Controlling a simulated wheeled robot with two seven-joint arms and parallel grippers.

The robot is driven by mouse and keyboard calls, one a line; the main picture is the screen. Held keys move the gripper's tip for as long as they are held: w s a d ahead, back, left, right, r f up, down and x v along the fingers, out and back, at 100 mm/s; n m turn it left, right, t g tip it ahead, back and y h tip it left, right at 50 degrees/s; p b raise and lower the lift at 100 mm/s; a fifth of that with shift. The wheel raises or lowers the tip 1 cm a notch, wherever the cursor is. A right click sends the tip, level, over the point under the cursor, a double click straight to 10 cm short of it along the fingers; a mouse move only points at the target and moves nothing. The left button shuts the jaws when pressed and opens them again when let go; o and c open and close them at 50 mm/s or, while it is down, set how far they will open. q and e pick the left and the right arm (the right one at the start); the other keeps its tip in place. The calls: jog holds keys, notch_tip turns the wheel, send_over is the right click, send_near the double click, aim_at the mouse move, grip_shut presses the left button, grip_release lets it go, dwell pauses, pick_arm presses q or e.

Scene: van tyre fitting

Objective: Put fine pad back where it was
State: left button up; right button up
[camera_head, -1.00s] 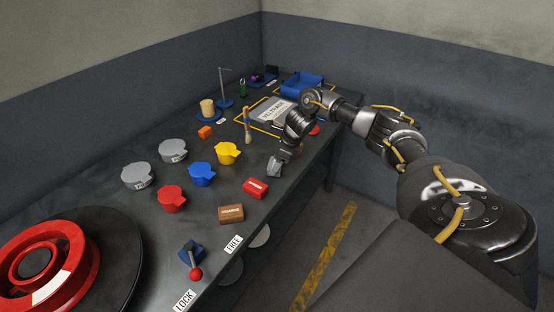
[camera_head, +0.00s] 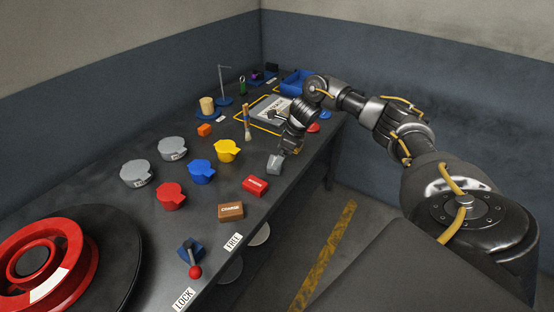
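A grey block (camera_head: 275,163), which I take to be the fine pad, is on the bench near its right edge. It is in line with a red block (camera_head: 255,186) and a brown block (camera_head: 231,211); no label can be read on it. My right gripper (camera_head: 287,151) is just above and behind the grey block, close to its far side. Its fingers are small and dark, so whether they are open and whether they touch the block cannot be made out. My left gripper is out of view.
Grey lidded pots (camera_head: 172,148), red (camera_head: 171,196), blue (camera_head: 202,172) and yellow (camera_head: 228,150) pots stand left of the blocks. A brush (camera_head: 247,128) stands behind. A blue tray (camera_head: 299,82) is at the far end. A red-and-black wheel (camera_head: 60,265) and a lever (camera_head: 193,258) are in front.

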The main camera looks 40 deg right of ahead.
jog(key=v, duration=0.9)
jog(key=shift+s+f, duration=0.1)
